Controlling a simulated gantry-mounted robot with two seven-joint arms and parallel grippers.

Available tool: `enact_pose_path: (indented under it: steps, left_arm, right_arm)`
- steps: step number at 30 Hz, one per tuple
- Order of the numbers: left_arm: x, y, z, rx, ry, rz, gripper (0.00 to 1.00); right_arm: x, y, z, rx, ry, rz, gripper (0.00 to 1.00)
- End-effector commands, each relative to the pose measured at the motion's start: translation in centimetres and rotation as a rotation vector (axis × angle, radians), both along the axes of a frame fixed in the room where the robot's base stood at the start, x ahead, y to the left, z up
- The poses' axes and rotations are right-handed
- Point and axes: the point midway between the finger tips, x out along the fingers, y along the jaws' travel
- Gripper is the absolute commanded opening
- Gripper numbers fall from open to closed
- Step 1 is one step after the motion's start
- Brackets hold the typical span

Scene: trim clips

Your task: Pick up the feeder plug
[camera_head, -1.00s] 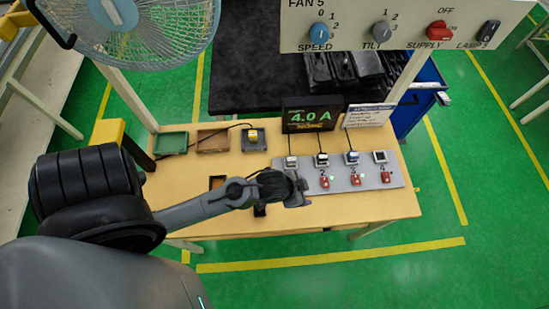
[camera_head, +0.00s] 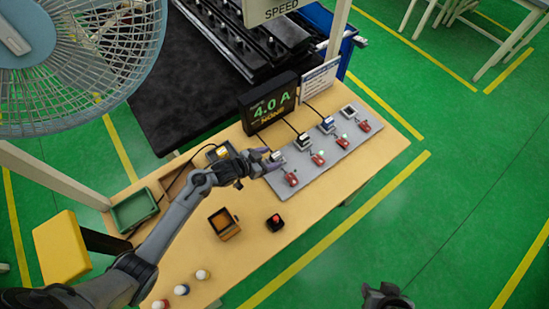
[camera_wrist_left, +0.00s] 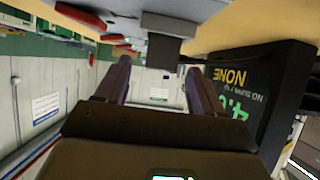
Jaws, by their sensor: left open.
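A grey socket strip (camera_head: 335,153) lies on the wooden table with several sockets in a row. Plugs with cords sit in the near-left socket, the second (camera_head: 303,141) and the third (camera_head: 327,125); the far one is empty. I cannot tell which is the feeder plug. My left gripper (camera_head: 268,160) is open beside the near-left plug (camera_head: 276,156) and partly covers it. In the left wrist view, the spread fingers (camera_wrist_left: 160,78) face a dark grey block (camera_wrist_left: 171,48), apparently a plug. My right gripper (camera_head: 385,297) shows only partly at the bottom edge; its jaws are unclear.
Red switches (camera_head: 318,158) line the strip's front. A black display (camera_head: 268,103) reading 4.0 A stands behind it. A fan (camera_head: 80,70) looms upper left.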

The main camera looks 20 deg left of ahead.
Motion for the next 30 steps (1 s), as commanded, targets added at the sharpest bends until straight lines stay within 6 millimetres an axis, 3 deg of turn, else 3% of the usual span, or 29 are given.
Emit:
enact_pose_path:
  steps: [8,18,30]
  left_arm:
    - [2.5,-1.5,-1.6,-0.001,0.000,0.000,0.68]
    - [2.9,-1.8,-1.9,0.002,0.000,0.000,0.68]
    - [2.9,-1.7,-1.8,0.002,0.000,0.000,0.10]
  right_arm:
    - [0.0,0.2,-0.3,0.005,0.000,0.000,0.43]
    - [-0.1,0.4,-0.4,0.014,0.003,-0.005,0.43]
    - [-0.1,0.5,-0.4,0.015,0.004,-0.005,0.43]
